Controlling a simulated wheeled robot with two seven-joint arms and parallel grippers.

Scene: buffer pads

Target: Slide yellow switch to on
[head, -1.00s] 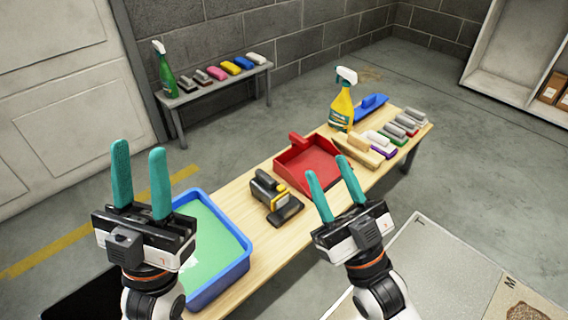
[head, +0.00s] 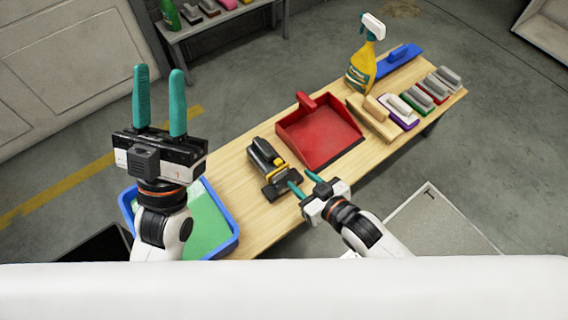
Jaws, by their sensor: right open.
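A black and grey power tool (head: 262,152) lies on the wooden table, just left of the red dustpan. A small yellow part (head: 281,164), which looks like the yellow switch, shows on its right side. Its exact setting is too small to tell. My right gripper (head: 300,179) is open, with teal fingers apart, close to the lower right of the tool near its black base. I cannot tell whether it touches the tool. My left gripper (head: 159,72) is open and empty, raised high at the left, away from the tool.
A red dustpan (head: 318,138) stands close beside the tool. A blue tub (head: 234,243) with green contents is at the table's near left. A yellow spray bottle (head: 361,70), a blue float (head: 400,58) and several brushes (head: 420,92) fill the far right end.

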